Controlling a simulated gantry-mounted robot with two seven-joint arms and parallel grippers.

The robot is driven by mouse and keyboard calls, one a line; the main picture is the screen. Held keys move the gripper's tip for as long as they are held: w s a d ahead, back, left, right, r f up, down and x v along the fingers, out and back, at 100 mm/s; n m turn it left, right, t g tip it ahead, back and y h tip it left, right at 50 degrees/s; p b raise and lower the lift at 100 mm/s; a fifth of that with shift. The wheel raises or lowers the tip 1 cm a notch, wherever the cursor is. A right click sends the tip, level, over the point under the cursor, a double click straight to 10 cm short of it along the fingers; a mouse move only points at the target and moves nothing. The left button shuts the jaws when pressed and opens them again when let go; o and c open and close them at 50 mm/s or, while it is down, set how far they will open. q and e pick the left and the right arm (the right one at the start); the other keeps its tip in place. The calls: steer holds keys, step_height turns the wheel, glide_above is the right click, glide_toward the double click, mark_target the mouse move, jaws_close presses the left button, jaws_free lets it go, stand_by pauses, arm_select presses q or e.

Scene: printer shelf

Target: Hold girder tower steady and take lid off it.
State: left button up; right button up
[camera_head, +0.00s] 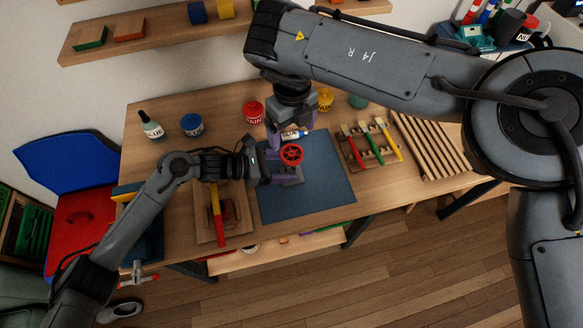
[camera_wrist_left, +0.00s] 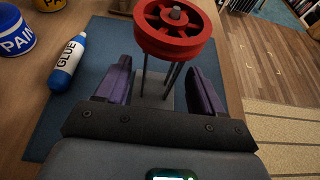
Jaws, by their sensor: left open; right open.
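The girder tower shows in the left wrist view as thin dark posts (camera_wrist_left: 171,80) on a grey base. Its lid is a red spoked wheel (camera_wrist_left: 173,30) on top; the lid also shows in the head view (camera_head: 291,154), over the blue mat (camera_head: 325,170). My left gripper (camera_wrist_left: 160,75) is open, its purple fingers on either side of the posts, below the lid; it does not look closed on them. My right gripper (camera_head: 290,134) is open and points down just behind the lid in the head view. The arms hide much of the tower there.
A glue bottle (camera_wrist_left: 68,62) lies on the mat near the tower. Paint jars (camera_head: 252,112) stand behind the mat. A wooden tray (camera_head: 208,232) is left of it, and a rack with coloured tools (camera_head: 362,148) is right. The mat's front right is clear.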

mark_target(292, 151)
arm_select(q)
steer(key=shift+x, duration=2.35)
jaws_close()
arm_select(e)
steer(key=shift+r+n, duration=0.7)
steer(key=shift+r, duration=1.25)
step_height(292, 151, down, 12)
steer(key=shift+r, duration=0.1)
